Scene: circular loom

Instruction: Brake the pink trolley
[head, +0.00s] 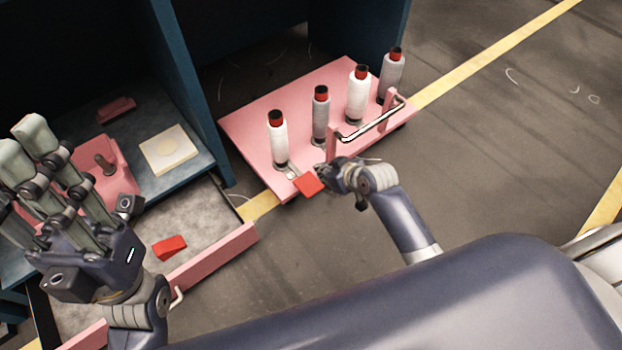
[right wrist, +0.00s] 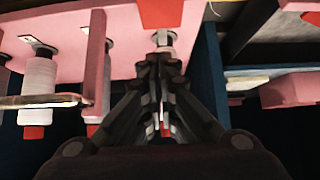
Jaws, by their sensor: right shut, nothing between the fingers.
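The pink trolley (head: 250,122) stands on the floor in front of the blue frame and carries several bobbins with red tops. A red brake tab (head: 309,184) sticks out at its near edge, left of the handle (head: 375,123). My right gripper (head: 325,172) is shut and empty, right beside the tab. In the right wrist view the red tab (right wrist: 160,14) lies just beyond the shut fingertips (right wrist: 160,62); I cannot tell whether they touch. My left gripper (head: 60,175) is open and empty over the drawer area at the left.
A pink-fronted drawer (head: 215,252) is pulled out at the left, with a red block (head: 170,247) inside. A blue shelf holds a cream pad (head: 168,150) and pink parts. A blue upright (head: 190,85) stands left of the trolley.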

